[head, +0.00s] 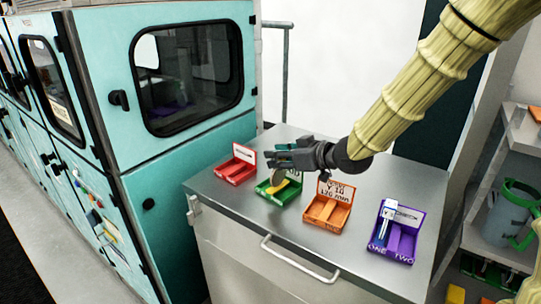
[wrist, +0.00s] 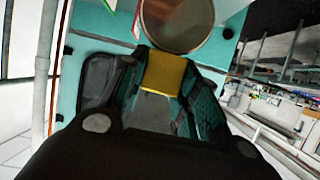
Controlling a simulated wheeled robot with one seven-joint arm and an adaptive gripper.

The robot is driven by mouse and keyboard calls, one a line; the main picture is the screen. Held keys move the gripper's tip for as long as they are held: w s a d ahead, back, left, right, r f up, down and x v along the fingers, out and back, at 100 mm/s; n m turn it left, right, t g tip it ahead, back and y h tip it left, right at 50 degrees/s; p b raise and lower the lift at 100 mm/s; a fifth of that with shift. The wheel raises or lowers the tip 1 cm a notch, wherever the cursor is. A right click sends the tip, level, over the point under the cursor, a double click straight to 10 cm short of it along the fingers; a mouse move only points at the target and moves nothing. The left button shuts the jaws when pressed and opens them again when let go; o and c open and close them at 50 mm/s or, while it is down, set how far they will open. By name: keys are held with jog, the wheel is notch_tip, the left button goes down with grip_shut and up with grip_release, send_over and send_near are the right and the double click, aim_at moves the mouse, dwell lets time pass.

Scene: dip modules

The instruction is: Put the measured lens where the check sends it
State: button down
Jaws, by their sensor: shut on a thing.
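My gripper (head: 280,157) is shut on the lens's yellow tab (wrist: 165,73), above the back of the metal counter. In the wrist view the lens (wrist: 178,22) is a round, clear disc with a dark rim, just beyond the fingertips. In the head view a grey disc and a yellow patch show below my gripper over the green tray (head: 289,196); I cannot tell whether the patch lies in that tray. The red tray (head: 240,176), orange tray (head: 318,222) and purple tray (head: 390,252) have upright cards. The orange card's lettering is too small to read surely.
The purple tray is marked ONE and TWO, with a blue-and-white piece in its left part. A teal machine (head: 180,170) with a dark window stands left of the counter (head: 232,208). Shelves (head: 500,250) with a green-handled container (head: 512,212) stand right.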

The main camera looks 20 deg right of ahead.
jog(key=w+f+p, duration=0.2)
jog(key=w+f, duration=0.2)
jog(key=w, duration=0.2)
jog(key=shift+w, duration=0.3)
jog(key=shift+a+f, duration=0.1)
jog(key=shift+f, duration=0.15)
jog(key=c, duration=1.1)
grip_release()
jog(key=shift+o, duration=0.2)
jog(key=shift+s+r, duration=0.1)
jog(key=shift+r, duration=0.1)
jog(key=b+v, duration=0.1)
jog(key=v, duration=1.1)
